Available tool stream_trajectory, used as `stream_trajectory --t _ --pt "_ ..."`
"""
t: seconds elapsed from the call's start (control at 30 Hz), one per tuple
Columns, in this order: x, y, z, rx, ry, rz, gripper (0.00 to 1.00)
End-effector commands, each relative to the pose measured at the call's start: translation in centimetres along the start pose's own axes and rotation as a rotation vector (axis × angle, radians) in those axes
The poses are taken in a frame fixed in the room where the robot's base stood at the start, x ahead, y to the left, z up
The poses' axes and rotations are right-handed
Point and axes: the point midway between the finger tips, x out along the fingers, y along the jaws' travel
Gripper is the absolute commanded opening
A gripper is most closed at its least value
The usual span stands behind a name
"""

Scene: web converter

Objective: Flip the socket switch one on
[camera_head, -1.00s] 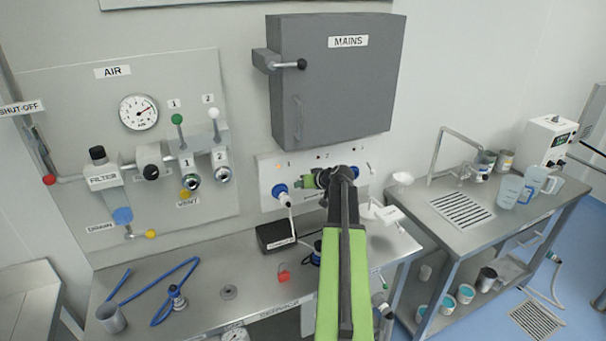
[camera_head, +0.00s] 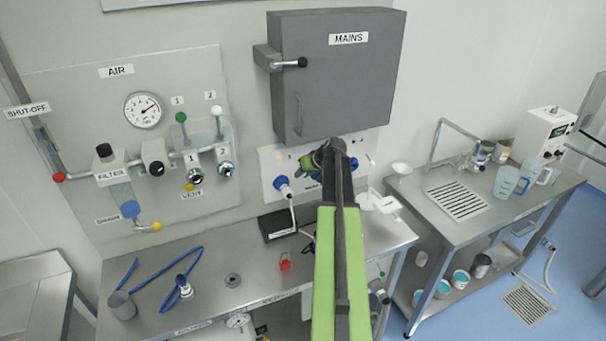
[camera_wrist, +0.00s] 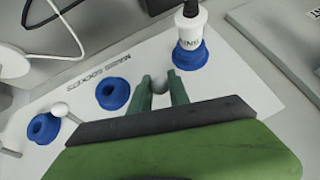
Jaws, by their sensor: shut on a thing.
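The white mains socket panel (camera_head: 268,176) is on the wall below the grey MAINS box. Socket one (camera_head: 283,186) is blue, at the panel's left, with a plug in it; in the wrist view it is at upper right (camera_wrist: 188,56). My gripper (camera_head: 307,164) is at the panel, right of socket one. In the wrist view, the green fingers (camera_wrist: 161,86) stand either side of the grey round knob of socket switch one (camera_wrist: 159,84) and are shut on it. My arm hides much of the panel in the head view. The switch's on or off position cannot be told.
The MAINS box (camera_head: 335,85) juts out above. A black box (camera_head: 280,224) and a red padlock (camera_head: 285,262) are on the bench below.

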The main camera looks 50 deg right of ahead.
Motion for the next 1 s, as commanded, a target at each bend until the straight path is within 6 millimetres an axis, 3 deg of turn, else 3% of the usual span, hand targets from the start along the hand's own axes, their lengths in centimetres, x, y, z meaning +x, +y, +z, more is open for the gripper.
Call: stream_trajectory --t 0.03,0.07,0.2,0.57,0.67,1.0 --pt "0.0 0.0 -0.2 0.001 0.006 0.0 0.0" --pt "0.0 0.0 -0.2 0.001 0.007 0.0 0.26" --pt "0.0 0.0 -0.2 0.001 0.006 0.0 0.44" --pt "-0.8 -0.1 -0.2 0.001 0.004 0.0 0.44" --pt "-2.8 -0.2 -0.4 0.001 0.004 0.0 0.44" --pt "-12.6 -0.4 -0.6 0.002 0.004 0.0 0.44"
